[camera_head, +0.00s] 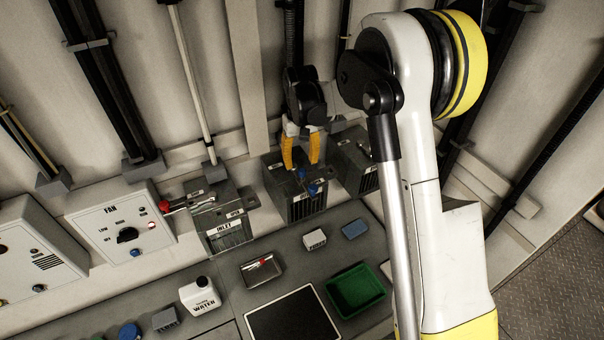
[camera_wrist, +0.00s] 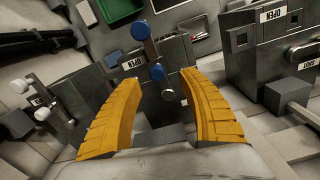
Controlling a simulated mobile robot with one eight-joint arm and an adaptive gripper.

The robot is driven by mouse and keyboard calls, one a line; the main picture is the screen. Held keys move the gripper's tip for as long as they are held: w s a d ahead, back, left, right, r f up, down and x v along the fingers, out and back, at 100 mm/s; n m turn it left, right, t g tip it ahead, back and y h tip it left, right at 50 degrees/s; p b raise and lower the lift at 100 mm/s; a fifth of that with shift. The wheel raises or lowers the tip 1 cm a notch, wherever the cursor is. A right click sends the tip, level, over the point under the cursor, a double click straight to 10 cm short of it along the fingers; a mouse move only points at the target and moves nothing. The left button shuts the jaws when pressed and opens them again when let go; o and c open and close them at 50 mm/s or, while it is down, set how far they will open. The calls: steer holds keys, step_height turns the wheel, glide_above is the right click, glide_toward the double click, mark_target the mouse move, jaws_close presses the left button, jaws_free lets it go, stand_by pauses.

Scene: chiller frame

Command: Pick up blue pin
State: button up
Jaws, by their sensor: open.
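I cannot tell for sure which is the blue pin. My gripper (camera_head: 302,165) has its yellow fingers pointing down over the box. They are apart, with nothing held, and also show in the wrist view (camera_wrist: 161,78).
The inlet box (camera_head: 225,230) with a red-ended handle (camera_head: 165,206) stands to the left, and another grey box (camera_head: 352,160) close on the right. A green tray (camera_head: 357,290), metal tray (camera_head: 262,270) and white water bottle (camera_head: 202,296) are on the bench in front. The wall is close behind.

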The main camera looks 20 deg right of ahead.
mark_target(302, 170)
steer(key=f, duration=0.5)
steer(key=shift+w+d+p, duration=0.1)
steer(key=shift+d+p, duration=0.15)
steer(key=shift+p, duration=0.15)
jaws_close()
